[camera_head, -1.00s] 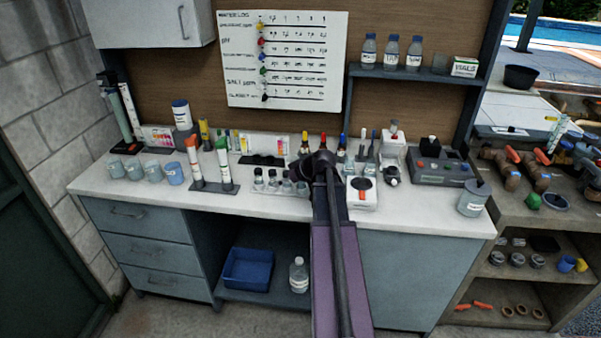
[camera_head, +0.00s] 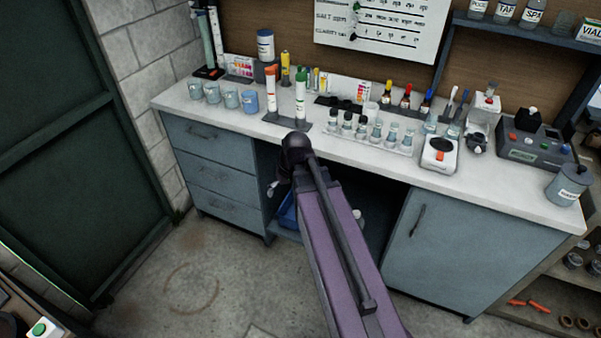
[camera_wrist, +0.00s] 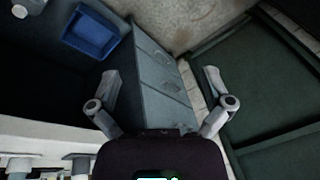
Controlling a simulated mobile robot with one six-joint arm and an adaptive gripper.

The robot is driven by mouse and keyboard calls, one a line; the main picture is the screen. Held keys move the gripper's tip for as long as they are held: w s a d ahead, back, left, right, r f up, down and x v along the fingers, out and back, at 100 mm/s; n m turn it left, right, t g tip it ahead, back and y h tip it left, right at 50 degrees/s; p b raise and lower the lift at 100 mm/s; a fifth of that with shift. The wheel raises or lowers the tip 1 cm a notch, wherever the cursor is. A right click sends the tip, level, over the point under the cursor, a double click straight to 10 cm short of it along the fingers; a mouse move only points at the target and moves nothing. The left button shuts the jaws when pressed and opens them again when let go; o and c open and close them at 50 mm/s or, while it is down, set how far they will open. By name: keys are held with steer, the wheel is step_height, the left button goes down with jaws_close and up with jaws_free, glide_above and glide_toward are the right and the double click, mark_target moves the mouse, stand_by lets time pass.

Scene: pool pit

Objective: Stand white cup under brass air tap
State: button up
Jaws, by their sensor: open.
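My gripper (camera_wrist: 161,78) is open and empty in the wrist view, its two fingers spread in front of the drawers. In the head view it is mostly hidden behind my arm, low in front of the counter. I cannot pick out a white cup for certain. A small pale cup (camera_head: 370,113) stands behind the row of vials on the counter, partly hidden. Several bluish cups (camera_head: 231,97) stand in a row at the counter's left end, apart from my gripper. No brass air tap shows in the current views.
The white counter (camera_head: 340,150) carries a vial rack (camera_head: 350,138), test tubes, dropper bottles and a meter (camera_head: 440,153). Drawers (camera_head: 215,165) stand below its left end. A blue bin (camera_wrist: 91,32) sits in the under-counter opening. A dark green door (camera_head: 50,150) is left; open floor (camera_head: 190,265) lies before it.

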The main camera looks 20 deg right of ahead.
steer(key=s+a+f+g+h+b, duration=0.1)
steer(key=s+a+f+h, duration=0.1)
steer(key=s+a, duration=0.3)
steer(key=shift+a+f+m+g+b, duration=0.3)
steer(key=shift+a+m, duration=0.1)
steer(key=shift+a, duration=0.45)
